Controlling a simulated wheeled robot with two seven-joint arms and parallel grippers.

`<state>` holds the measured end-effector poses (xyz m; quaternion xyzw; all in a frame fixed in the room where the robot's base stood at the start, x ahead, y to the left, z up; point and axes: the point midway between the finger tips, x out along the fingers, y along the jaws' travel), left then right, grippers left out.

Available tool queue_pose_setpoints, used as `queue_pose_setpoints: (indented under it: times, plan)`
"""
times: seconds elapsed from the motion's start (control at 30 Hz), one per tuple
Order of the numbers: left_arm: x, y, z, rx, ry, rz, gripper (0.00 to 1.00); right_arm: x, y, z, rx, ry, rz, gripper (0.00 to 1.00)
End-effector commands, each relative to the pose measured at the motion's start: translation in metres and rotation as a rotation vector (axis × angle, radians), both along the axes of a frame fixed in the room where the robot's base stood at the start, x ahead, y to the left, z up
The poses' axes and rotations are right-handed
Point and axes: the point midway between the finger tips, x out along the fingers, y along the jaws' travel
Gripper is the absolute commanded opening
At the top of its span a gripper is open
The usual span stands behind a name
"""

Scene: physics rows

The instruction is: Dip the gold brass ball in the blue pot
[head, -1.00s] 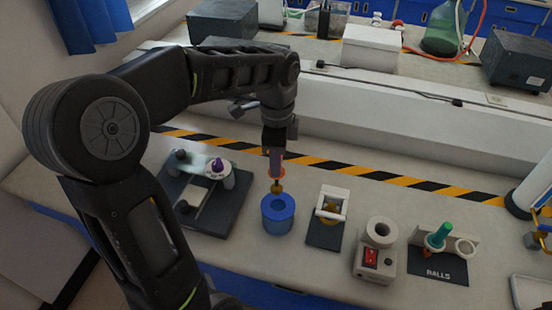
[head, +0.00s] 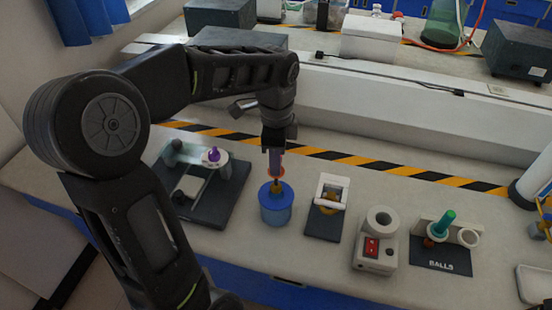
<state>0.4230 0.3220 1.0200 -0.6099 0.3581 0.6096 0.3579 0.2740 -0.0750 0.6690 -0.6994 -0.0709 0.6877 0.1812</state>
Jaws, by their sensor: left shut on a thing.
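My left gripper (head: 274,148) points down and is shut on the purple handle (head: 276,162) of a ball tool. An orange-red ring (head: 276,172) sits below the handle. The gold brass ball (head: 276,188) hangs at the tool's lower end, at the mouth of the blue pot (head: 276,213). Its lower part looks to be inside the opening; I cannot tell how deep or whether it touches the wall. The pot stands upright on the bench. My right gripper is not in view.
Right of the pot stand a dark plate with a white frame (head: 328,192), a white device with a red switch (head: 376,245) and a "BALLS" stand (head: 440,264). A dark tray (head: 205,213) with a purple-topped item (head: 213,155) lies left. Striped tape (head: 350,160) runs behind.

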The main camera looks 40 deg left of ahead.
Motion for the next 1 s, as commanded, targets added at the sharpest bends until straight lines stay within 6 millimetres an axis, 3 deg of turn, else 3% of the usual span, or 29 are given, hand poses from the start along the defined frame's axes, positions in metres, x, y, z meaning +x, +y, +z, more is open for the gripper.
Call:
queue_pose_setpoints:
  times: [0.47, 1.0]
  plan:
    - [0.000, 0.000, 0.000, 0.000, 0.000, 0.000, 0.00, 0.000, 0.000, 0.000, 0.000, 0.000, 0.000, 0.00]
    - [0.000, 0.000, -0.020, 0.000, 0.001, -0.001, 0.00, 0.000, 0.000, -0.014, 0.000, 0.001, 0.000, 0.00]
